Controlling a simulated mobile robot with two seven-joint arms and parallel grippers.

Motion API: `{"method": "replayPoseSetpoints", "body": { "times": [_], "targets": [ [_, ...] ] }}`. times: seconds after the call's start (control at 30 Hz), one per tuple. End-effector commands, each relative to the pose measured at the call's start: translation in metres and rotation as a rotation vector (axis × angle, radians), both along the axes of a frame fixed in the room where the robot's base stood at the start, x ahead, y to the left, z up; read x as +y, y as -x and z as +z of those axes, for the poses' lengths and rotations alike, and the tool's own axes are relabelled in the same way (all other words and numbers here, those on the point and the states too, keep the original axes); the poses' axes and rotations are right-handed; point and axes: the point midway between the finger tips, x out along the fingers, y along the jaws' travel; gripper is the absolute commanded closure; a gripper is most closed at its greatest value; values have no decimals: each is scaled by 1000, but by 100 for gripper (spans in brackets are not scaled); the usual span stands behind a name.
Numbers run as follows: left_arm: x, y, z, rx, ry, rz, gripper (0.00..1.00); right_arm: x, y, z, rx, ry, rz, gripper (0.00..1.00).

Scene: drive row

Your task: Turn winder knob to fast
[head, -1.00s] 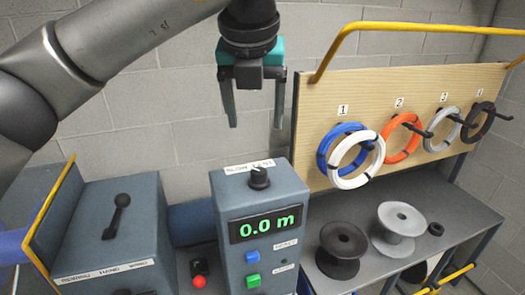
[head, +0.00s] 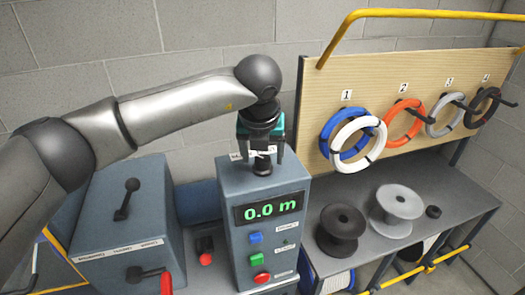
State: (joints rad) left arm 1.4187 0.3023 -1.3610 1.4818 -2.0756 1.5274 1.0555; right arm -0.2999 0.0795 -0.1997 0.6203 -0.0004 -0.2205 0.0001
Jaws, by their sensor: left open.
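The winder knob (head: 262,164) is a small black knob on top of the grey control box (head: 232,231). A white label (head: 238,155) lies behind it, partly hidden by my gripper, and I cannot read it. My left gripper (head: 262,158) points down from above with its fingers open, one on each side of the knob. I cannot tell whether the fingers touch it. The box's display (head: 270,208) reads 0.0 m. My right gripper is not in view.
Below the display are a blue button (head: 255,238), a green button (head: 257,259) and a red button (head: 262,277). A grey lever box (head: 120,215) stands left. A pegboard (head: 330,95) with cable coils and a shelf with spools (head: 397,210) are at right.

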Motion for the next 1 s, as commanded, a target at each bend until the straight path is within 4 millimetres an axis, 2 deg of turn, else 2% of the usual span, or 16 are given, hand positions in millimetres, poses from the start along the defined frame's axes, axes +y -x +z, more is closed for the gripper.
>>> {"method": "replayPoseSetpoints", "body": {
  "times": [0.23,0.9,1.0],
  "targets": [
    [0,0,-1,1,0,-1,24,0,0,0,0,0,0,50],
    [0,0,0,0,0,0,100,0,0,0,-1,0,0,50],
    [0,0,0,0,1,0,100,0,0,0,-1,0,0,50]
  ]
}}
